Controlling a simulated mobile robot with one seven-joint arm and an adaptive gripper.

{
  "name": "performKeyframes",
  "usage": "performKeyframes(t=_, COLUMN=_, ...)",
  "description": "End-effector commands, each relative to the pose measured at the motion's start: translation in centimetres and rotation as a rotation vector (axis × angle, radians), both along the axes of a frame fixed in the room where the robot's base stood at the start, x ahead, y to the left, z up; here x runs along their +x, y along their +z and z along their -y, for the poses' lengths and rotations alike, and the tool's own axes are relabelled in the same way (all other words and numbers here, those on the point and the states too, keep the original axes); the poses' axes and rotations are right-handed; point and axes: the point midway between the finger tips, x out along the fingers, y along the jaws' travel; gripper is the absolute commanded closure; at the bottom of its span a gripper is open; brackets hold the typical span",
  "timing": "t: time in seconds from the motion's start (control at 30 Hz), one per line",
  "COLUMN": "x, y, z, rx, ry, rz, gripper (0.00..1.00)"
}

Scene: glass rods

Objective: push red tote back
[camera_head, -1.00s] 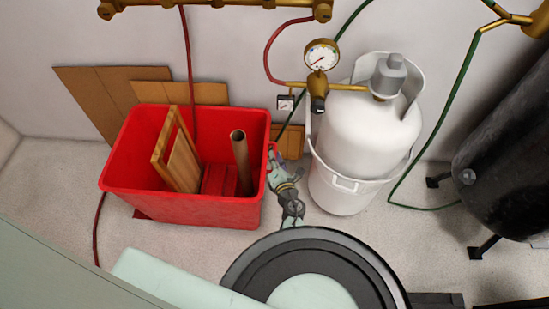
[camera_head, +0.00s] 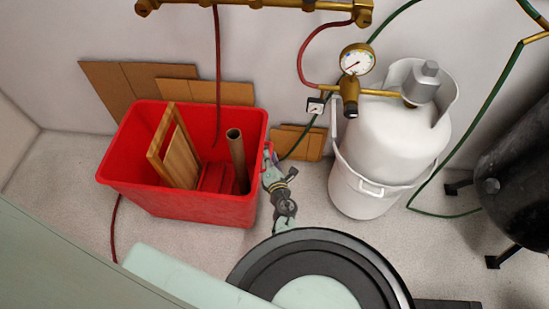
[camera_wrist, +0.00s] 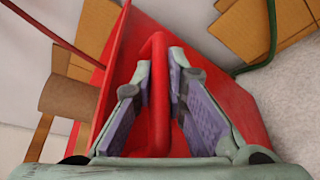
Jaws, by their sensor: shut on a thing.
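The red tote (camera_head: 190,207) stands on the floor left of centre in the head view, with wooden frames, a brown tube and a red block inside. My gripper (camera_head: 267,170) is at the tote's right side. In the wrist view, my gripper (camera_wrist: 160,75) has its purple-padded fingers on either side of the tote's upright red handle (camera_wrist: 158,110), shut on it. The tote's red wall (camera_wrist: 235,120) fills much of that view. The tote's far lower side is hidden in the head view.
A white gas cylinder (camera_head: 395,135) in a white bucket (camera_head: 365,195) stands to the right, with a gauge (camera_head: 357,60) and hoses. Cardboard sheets (camera_head: 108,90) lean on the back wall. A black tank (camera_head: 515,165) is at far right. A red hose (camera_head: 217,80) hangs into the tote area.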

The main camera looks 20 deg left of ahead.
Motion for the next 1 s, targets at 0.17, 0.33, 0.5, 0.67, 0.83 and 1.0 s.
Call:
performKeyframes(t=0.17, x=-0.23, y=0.15, z=-1.03, rx=0.001, ry=0.007, rz=0.003, gripper=1.0)
performKeyframes(t=0.33, x=-0.32, y=0.17, z=-1.3, rx=0.002, ry=0.008, rz=0.003, gripper=1.0)
performKeyframes(t=0.5, x=-0.37, y=0.19, z=-1.43, rx=0.003, ry=0.011, rz=0.003, gripper=1.0)
performKeyframes(t=0.67, x=-0.4, y=0.2, z=-1.46, rx=0.003, ry=0.012, rz=0.003, gripper=0.81)
performKeyframes(t=0.83, x=-0.35, y=0.16, z=-1.29, rx=0.002, ry=0.008, rz=0.003, gripper=0.69)
performKeyframes(t=1.0, x=-0.33, y=0.12, z=-1.16, rx=0.001, ry=0.006, rz=0.002, gripper=0.67)
